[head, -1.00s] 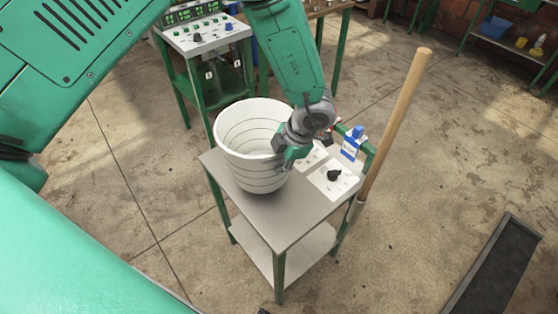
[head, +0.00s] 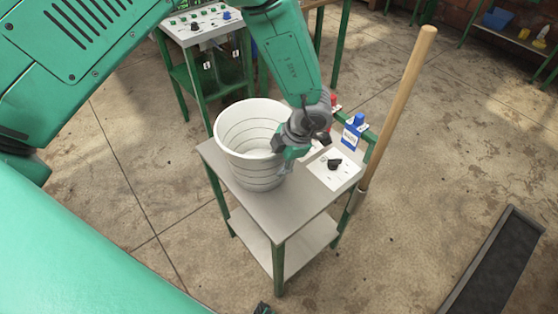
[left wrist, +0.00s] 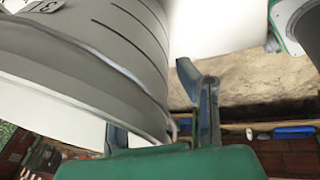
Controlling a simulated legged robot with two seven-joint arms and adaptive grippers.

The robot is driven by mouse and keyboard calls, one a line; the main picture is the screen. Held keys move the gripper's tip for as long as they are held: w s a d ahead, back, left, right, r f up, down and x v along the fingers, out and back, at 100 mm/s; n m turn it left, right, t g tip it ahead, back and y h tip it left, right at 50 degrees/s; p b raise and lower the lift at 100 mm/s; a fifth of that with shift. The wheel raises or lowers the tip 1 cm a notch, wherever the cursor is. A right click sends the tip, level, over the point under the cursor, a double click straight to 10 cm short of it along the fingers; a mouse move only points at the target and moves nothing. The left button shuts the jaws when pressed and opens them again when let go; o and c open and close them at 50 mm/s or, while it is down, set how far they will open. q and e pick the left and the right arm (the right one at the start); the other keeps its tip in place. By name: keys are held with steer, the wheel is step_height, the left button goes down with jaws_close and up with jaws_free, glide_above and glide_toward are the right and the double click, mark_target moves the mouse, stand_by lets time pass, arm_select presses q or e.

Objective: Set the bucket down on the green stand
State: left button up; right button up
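The bucket (head: 238,165) is white, ribbed, open at the top and about upright. In the head view its base appears over the left part of the grey top of the green stand (head: 290,215); I cannot tell whether it touches. My left gripper (head: 290,150) is at the bucket's right side, with its fingertips partly hidden. In the left wrist view the bucket (left wrist: 120,50) fills the upper left, and its rim edge lies between the two fingers of my left gripper (left wrist: 160,130), which appear closed on it. My right gripper does not show.
A white panel with a black knob (head: 334,164) and a blue-capped bottle (head: 353,132) are on the stand's right part. A wooden-handled tool (head: 398,110) leans at its right. A control console (head: 200,25) stands behind. A dark floor grate (head: 495,265) lies right.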

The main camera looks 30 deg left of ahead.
arm_select(q)
steer(key=shift+d, duration=0.1)
steer(key=shift+r, duration=0.15)
step_height(320, 180, up, 8)
steer(key=shift+r, duration=0.8)
